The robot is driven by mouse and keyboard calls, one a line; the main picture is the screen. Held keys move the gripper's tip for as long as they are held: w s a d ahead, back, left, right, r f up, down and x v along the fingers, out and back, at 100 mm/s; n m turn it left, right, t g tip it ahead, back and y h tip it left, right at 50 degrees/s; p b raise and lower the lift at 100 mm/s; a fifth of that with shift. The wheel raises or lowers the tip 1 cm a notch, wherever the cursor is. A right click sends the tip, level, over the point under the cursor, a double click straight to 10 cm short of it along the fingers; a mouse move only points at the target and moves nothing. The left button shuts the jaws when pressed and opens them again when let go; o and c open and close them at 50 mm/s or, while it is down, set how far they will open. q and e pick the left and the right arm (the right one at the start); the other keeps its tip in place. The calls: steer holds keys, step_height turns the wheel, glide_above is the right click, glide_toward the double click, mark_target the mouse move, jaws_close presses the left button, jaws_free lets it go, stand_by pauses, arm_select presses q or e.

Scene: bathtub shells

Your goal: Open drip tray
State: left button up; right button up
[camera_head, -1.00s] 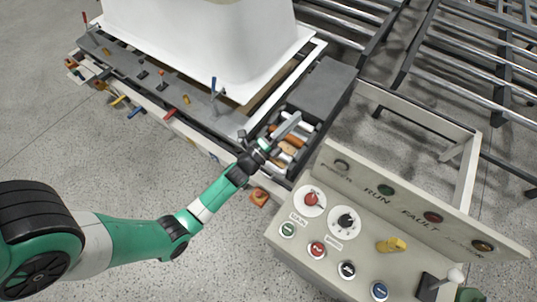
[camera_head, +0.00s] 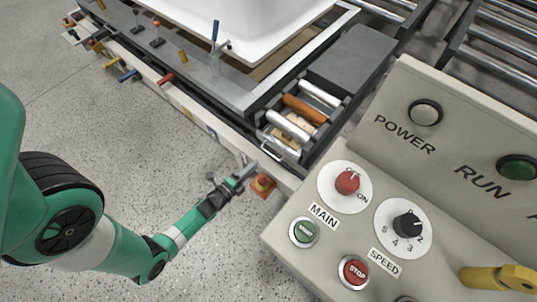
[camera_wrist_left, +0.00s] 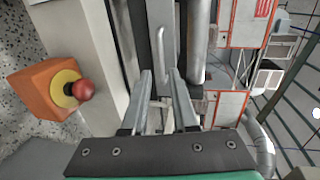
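A dark open tray (camera_head: 340,122) with several rollers sits at the end of the tub line in the head view. I take it to be the drip tray. A pale bar handle (camera_head: 280,150) is on its near side. In the left wrist view, a grey bar handle (camera_wrist_left: 163,58) stands ahead of the fingertips, roughly in line with the gap. My left gripper (camera_head: 250,170) is just short of the tray, beside the emergency stop. In the left wrist view my left gripper (camera_wrist_left: 161,74) has its fingers apart, with nothing clearly held. My right gripper is out of view.
A red emergency stop knob (camera_head: 262,180) on an orange box is close beside my left gripper; it also shows in the left wrist view (camera_wrist_left: 82,90). A control panel (camera_head: 335,210) stands at the right. A white tub (camera_head: 250,25) is behind. The near floor is clear.

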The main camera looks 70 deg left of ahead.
mark_target(269, 153)
arm_select(q)
steer(key=b+x, duration=0.3)
steer(key=x, duration=0.7)
steer(key=shift+b, duration=0.35)
jaws_close()
stand_by(0.7)
